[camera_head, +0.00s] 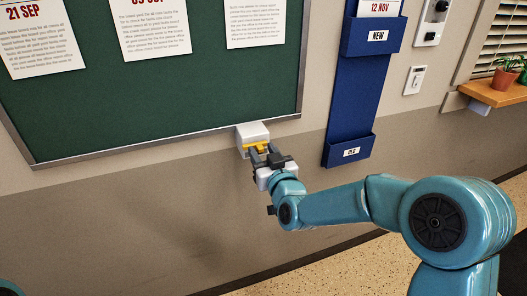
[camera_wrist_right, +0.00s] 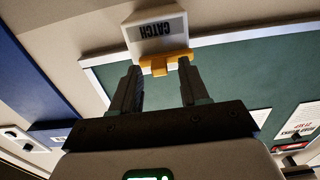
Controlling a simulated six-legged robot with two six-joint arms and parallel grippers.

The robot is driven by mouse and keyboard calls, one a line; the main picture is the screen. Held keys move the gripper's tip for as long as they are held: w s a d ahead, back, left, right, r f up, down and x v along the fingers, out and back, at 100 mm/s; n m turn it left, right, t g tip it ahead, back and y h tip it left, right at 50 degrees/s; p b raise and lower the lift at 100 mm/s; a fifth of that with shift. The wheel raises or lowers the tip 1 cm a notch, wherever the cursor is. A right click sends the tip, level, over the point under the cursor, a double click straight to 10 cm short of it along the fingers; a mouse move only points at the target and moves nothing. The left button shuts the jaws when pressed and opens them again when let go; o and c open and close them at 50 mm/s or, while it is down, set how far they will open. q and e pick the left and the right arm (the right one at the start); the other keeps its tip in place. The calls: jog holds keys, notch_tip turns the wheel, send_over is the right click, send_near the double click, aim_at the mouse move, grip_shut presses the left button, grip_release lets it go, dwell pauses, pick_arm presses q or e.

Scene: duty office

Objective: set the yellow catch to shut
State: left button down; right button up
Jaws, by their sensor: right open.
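The yellow catch (camera_head: 257,147) sits on the front of a small white box (camera_head: 253,131) fixed to the wall at the lower edge of the green board. My right gripper (camera_head: 262,155) is at the catch. In the right wrist view the right gripper (camera_wrist_right: 162,82) is open, with one finger to each side of the tab. I cannot tell whether they touch it. My left gripper is not in view.
The green notice board (camera_head: 200,95) with pinned papers has a metal frame just above the box. A blue wall pocket (camera_head: 350,100) hangs to the right. A light switch (camera_head: 414,80) and a wooden shelf with a plant (camera_head: 492,91) are farther right. Wall below is bare.

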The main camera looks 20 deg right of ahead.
aim_at(245, 148)
jog(key=shift+c, duration=0.3)
grip_shut()
jog(key=a+b, duration=0.1)
jog(key=a, duration=0.2)
jog(key=shift+a, duration=0.35)
jog(key=shift+d, duration=0.1)
jog(key=shift+o, duration=0.3)
grip_release()
jog(key=shift+a, duration=0.2)
jog(key=shift+d, duration=0.1)
jog(key=shift+s, duration=0.1)
